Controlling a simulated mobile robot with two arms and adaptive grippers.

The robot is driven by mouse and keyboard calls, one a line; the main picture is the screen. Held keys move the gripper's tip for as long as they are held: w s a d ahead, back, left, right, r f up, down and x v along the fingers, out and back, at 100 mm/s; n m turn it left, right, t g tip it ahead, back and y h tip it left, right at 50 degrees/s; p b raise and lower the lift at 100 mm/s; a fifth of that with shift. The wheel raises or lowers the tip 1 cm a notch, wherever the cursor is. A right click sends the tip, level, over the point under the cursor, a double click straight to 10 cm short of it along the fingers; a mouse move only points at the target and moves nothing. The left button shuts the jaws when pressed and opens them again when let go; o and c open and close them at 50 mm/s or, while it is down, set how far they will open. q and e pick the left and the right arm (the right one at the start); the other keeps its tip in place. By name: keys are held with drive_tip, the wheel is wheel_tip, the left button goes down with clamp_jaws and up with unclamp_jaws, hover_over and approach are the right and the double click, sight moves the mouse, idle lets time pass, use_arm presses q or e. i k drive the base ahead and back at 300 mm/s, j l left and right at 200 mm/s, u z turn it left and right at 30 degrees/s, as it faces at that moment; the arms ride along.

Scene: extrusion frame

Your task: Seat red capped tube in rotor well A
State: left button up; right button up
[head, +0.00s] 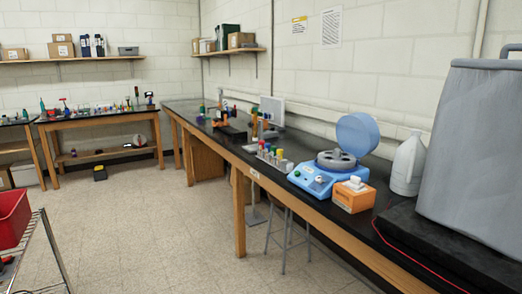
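A blue centrifuge (314,180) stands on the black-topped bench with its round lid (357,134) raised. Its grey rotor (336,159) shows from the side, with dark wells; no well letters can be read. Neither of my grippers is in view.
An orange box-shaped device (352,195) stands right of the centrifuge. A whitish jug (408,166) and a large grey container (478,150) stand farther right. A stool (284,235) is beneath the bench (220,150). A red bin (12,217) on a wire cart is at left. The middle floor is clear.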

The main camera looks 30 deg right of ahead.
sight(337, 159)
drive_tip(key=z, duration=1.5)
drive_tip(key=i+j, duration=0.25)
drive_tip(key=i+z, duration=0.05)
